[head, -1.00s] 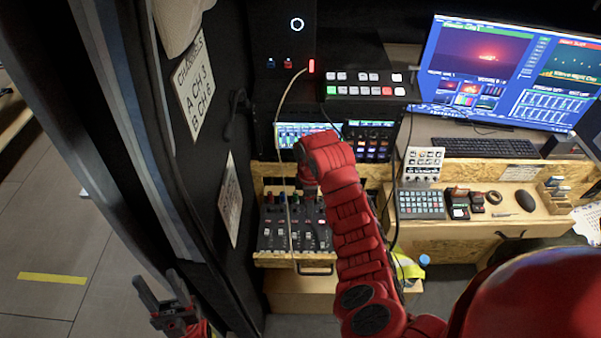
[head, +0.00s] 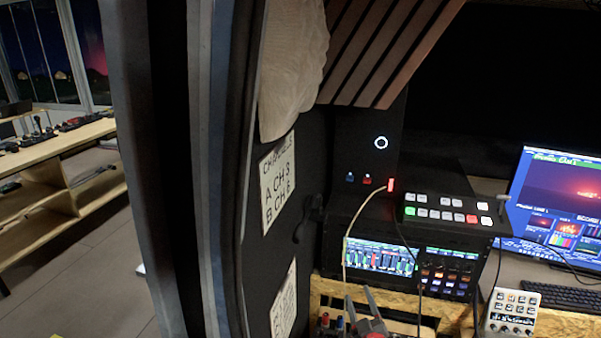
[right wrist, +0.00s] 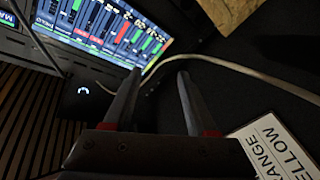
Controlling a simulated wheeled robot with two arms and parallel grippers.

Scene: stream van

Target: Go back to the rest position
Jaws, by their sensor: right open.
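My right gripper (head: 366,310) shows at the bottom edge of the head view, with its grey fingers pointing up in front of the wooden desk and the small control panel. In the right wrist view its two dark fingers (right wrist: 157,85) stand apart with nothing between them. A pale cable (right wrist: 222,62) passes just beyond the fingertips; I cannot tell how close it is. The rest of my right arm is out of the head view. My left gripper is not in view.
The rack with a lit mixer screen (head: 382,258) stands behind the right gripper, a button switcher (head: 447,212) above it. A black wall with a channel sign (head: 279,186) is on the left. A monitor (head: 560,205) stands at right. A printed card (right wrist: 278,145) is near the right wrist.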

